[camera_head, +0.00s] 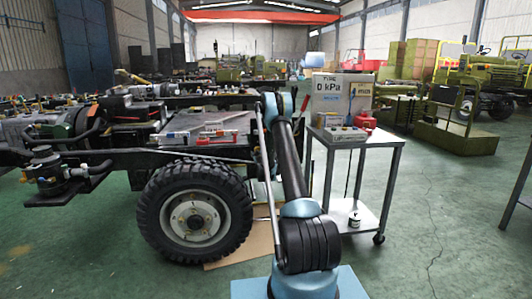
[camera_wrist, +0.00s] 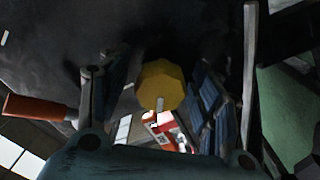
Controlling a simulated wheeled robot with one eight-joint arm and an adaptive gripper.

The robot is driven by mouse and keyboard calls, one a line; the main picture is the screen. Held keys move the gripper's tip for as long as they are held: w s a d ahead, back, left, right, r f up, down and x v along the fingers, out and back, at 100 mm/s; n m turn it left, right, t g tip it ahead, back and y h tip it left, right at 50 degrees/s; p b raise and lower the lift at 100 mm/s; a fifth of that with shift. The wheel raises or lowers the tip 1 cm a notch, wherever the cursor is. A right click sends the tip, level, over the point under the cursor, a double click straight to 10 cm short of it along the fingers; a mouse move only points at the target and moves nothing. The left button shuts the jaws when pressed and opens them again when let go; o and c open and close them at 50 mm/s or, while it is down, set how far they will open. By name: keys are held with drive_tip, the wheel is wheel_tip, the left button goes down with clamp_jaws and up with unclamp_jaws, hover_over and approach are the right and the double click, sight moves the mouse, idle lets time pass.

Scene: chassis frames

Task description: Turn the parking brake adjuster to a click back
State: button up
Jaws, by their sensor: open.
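In the wrist view a yellow, many-sided knob (camera_wrist: 161,86) shows between the two fingers of my gripper (camera_wrist: 157,78). It looks like the parking brake adjuster, but I cannot be sure. The gripper is open, with one finger left of the knob and one right of it. Dark gaps show on both sides, and I see no contact. How deep the knob sits between the fingers is hard to tell. In the head view the chassis frame (camera_head: 120,152) stands left of my arm; I cannot make out the knob or the gripper there.
A black tyre (camera_head: 160,228) stands below the frame. A metal cart (camera_head: 345,139) with boxes and a red can (camera_head: 365,121) stands right of my arm. In the wrist view an orange cylinder (camera_wrist: 33,107) lies at left. Green floor is clear at front right.

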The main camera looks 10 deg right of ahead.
drive_tip(key=shift+s+n, duration=0.15)
drive_tip(key=shift+n, duration=0.45)
drive_tip(key=s, duration=1.7)
drive_tip(key=s+d+r+m+g+h, duration=0.1)
drive_tip(key=s+r+m+g, duration=0.3)
drive_tip(key=s+r+m, duration=0.6)
drive_tip(key=shift+s+d+r+m+g+h, duration=0.35)
drive_tip(key=shift+d+r+m, duration=0.15)
drive_tip(key=shift+m, duration=1.6)
